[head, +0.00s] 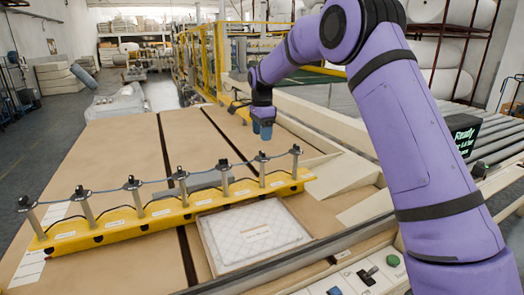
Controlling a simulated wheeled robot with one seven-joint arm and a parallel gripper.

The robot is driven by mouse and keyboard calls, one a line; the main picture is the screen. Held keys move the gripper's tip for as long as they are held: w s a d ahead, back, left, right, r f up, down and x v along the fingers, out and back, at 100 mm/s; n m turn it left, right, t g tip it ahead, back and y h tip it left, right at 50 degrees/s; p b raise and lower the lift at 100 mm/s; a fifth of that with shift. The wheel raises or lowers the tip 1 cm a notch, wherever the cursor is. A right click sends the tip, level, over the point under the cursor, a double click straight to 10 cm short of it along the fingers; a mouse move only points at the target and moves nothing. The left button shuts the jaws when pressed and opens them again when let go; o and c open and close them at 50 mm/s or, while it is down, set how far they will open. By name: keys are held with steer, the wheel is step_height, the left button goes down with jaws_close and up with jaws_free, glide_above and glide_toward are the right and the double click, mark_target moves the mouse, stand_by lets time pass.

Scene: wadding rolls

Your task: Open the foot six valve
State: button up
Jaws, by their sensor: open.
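A yellow bar (160,218) lies across the brown table, with several upright metal posts along it. Each post has a black top, and a thin line links the tops. White labels sit beside the posts, but they are too small to read, so I cannot tell by label which is foot six. The sixth post from the left (262,170) stands near the bar's right end. My gripper (262,133) points down with blue fingertips, open and empty. In the picture it is just above that post's top, apart from it; it appears farther back over the table.
A framed white quilted pad (255,235) lies in front of the bar. A control panel (362,277) with a black lever and a green button is at the bottom. A screen reading "Ready" (464,136) stands at right.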

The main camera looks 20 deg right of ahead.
mark_target(262, 151)
step_height(262, 151, down, 7)
steer(key=shift+r, duration=0.1)
steer(key=shift+c, duration=0.2)
steer(key=c, duration=0.9)
